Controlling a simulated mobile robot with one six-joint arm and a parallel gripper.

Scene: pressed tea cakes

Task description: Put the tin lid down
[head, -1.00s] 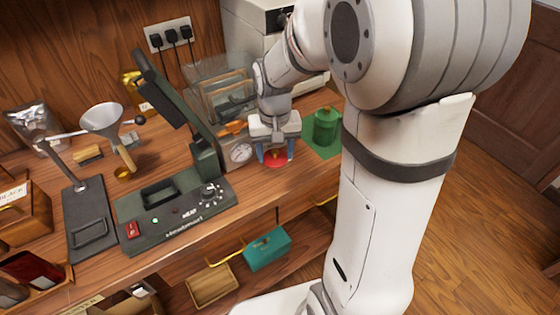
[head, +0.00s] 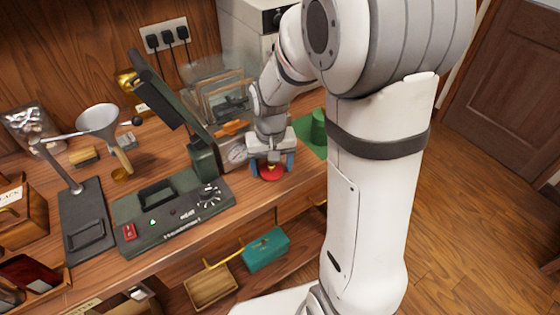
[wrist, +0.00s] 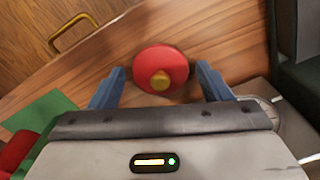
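The tin lid is a round red disc with a brass knob. It appears to lie flat, knob up, on the wooden counter near the front edge in the head view (head: 271,174). It also shows in the wrist view (wrist: 162,68). My gripper (head: 271,166) is just above the lid, pointing down. In the wrist view, its blue fingers (wrist: 160,88) are spread on either side of the lid with a visible gap on each side. The gripper is open and holds nothing.
The dark green sealing machine (head: 174,214) is to the left, with a round dial (head: 236,155) close by. A teal box (head: 266,250) sits on the shelf below.

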